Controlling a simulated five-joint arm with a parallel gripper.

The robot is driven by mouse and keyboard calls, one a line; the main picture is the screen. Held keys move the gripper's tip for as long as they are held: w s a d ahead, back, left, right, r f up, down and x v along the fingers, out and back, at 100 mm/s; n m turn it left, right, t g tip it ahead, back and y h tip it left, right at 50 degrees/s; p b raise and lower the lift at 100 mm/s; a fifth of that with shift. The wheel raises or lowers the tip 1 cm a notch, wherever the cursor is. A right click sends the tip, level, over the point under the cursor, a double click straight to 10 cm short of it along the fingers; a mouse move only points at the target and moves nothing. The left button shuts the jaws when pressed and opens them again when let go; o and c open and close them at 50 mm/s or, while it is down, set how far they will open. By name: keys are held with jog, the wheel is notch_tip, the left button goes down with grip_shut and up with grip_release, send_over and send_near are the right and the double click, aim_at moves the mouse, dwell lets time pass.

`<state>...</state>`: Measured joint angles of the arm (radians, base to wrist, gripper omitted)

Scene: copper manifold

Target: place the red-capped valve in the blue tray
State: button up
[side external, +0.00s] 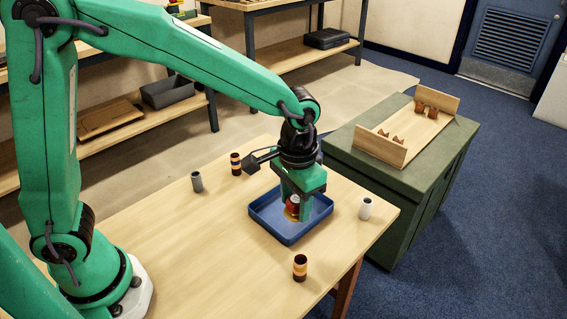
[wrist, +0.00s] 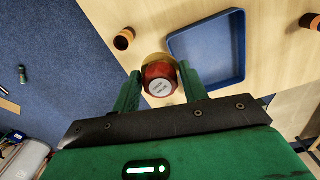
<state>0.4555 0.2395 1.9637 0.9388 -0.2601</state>
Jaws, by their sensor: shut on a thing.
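The red-capped valve (side external: 292,207) has a dark red cap with a pale round label and a yellowish body. My gripper (side external: 294,204) points down and is shut on it, with one green finger on each side. In the wrist view the valve (wrist: 160,82) sits between the fingertips (wrist: 161,76), its cap facing the camera. The shallow blue tray (side external: 268,229) lies on the table. The gap beneath the valve is hidden.
On the wooden table stand a grey cylinder (side external: 197,182), a white cylinder (side external: 365,208) and two dark banded cylinders (side external: 236,163) (side external: 300,267), all apart from the tray. A wooden rack (side external: 385,148) with copper-coloured pieces stands on a green cabinet (side external: 375,185) behind. The table's front left is clear.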

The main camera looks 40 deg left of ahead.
jog(key=w+a+f, duration=0.2)
jog(key=a, duration=0.1)
jog(key=w+a+f, duration=0.2)
jog(key=w, duration=0.1)
jog(key=w+a+f, duration=0.3)
jog(key=shift+a, duration=0.3)
jog(key=shift+f, duration=0.1)
jog(key=shift+f, duration=1.9)
jog(key=shift+f, duration=0.15)
jog(key=o, duration=1)
jog(key=shift+o, duration=0.2)
